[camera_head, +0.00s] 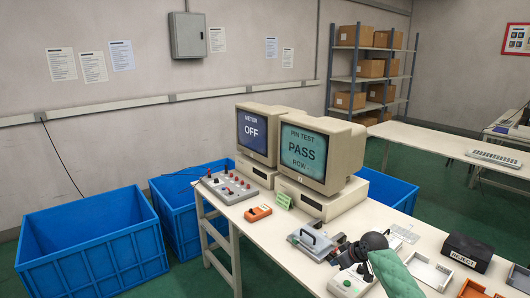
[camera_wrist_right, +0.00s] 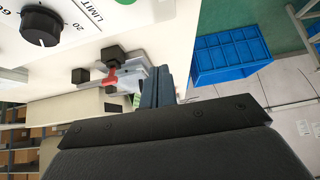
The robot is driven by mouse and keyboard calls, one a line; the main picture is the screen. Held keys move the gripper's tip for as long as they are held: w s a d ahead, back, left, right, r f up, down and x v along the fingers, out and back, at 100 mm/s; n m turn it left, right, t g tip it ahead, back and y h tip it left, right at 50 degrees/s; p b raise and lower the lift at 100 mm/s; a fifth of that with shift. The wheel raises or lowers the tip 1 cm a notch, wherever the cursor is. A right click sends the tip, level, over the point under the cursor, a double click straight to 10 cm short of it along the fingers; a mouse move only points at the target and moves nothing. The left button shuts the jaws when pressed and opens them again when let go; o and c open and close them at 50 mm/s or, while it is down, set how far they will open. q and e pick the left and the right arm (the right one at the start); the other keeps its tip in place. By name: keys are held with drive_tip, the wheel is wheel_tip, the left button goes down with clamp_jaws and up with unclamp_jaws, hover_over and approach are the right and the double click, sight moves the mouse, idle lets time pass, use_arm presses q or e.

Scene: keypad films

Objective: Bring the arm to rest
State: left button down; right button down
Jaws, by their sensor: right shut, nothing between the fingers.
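My right gripper (camera_head: 358,250) is at the front right of the long white table (camera_head: 262,226), its arm in a green sleeve (camera_head: 395,274) coming in from the lower right. It hangs above and beside a small pale device with knobs (camera_head: 350,283). In the right wrist view the shut fingers (camera_wrist_right: 158,88) point up the picture with nothing between them. A white panel with a black knob (camera_wrist_right: 40,26) and a metal fixture with a red part (camera_wrist_right: 112,76) show beside them; I cannot tell whether the fingers touch these. My left gripper is not in view.
Two monitors reading OFF (camera_head: 255,132) and PASS (camera_head: 303,150) stand on the table. Near my arm are a grey handled fixture (camera_head: 312,240), a black REJECT box (camera_head: 467,251) and a pale tray (camera_head: 430,270). Blue crates (camera_head: 92,242) stand on the floor behind.

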drive_tip(key=s+a+f+h, duration=0.1)
drive_tip(key=s+a+f, duration=0.25)
drive_tip(key=s, duration=0.45)
drive_tip(key=s+a+f+m+g, duration=0.15)
drive_tip(key=s+f, duration=0.25)
drive_tip(key=s, duration=0.4)
drive_tip(key=s+a+f+h, duration=0.1)
drive_tip(key=s+a+f, duration=0.2)
drive_tip(key=s, duration=0.6)
drive_tip(key=s+d+r+m+h, duration=0.1)
drive_tip(key=s+m, duration=0.1)
drive_tip(key=s, duration=1.1)
drive_tip(key=s+d+r+m+h, duration=0.1)
drive_tip(key=s+d+m+h, duration=0.1)
drive_tip(key=s, duration=1)
drive_tip(key=s+a+f+g, duration=0.1)
drive_tip(key=a+f, duration=0.1)
drive_tip(key=f, duration=1.3)
drive_tip(key=s+a+f+g, duration=0.2)
drive_tip(key=a+f, duration=0.1)
drive_tip(key=f, duration=1.3)
drive_tip(key=shift+s+f+y, duration=0.15)
drive_tip(key=shift+s+y, duration=0.15)
drive_tip(key=shift+y, duration=0.1)
drive_tip(key=shift+a, duration=0.1)
